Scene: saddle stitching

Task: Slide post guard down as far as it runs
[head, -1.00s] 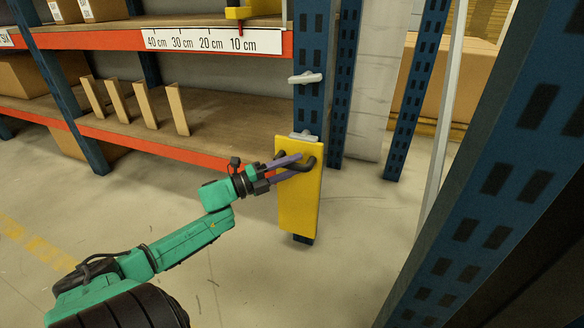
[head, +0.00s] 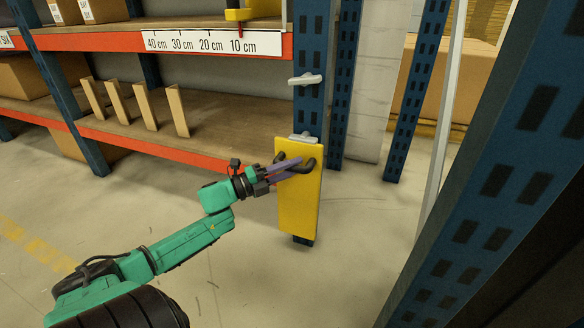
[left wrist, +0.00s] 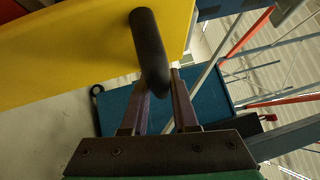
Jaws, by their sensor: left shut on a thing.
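The post guard (head: 300,208) is a tall yellow plate on the front of the blue rack post (head: 309,112), with a black handle (head: 307,165) near its top. A short dark piece of post shows under its lower edge. My left gripper (head: 290,168) reaches in from the left, its purple fingers shut on the handle. In the left wrist view the black handle (left wrist: 150,45) runs between the fingers, in front of the yellow plate (left wrist: 70,50). My right gripper is not in view.
A grey clip (head: 302,137) sits just above the guard and another (head: 306,79) higher on the post. Shelves with orange beams (head: 190,155) stand to the left. A blue upright (head: 490,180) fills the right. The floor around the post is clear.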

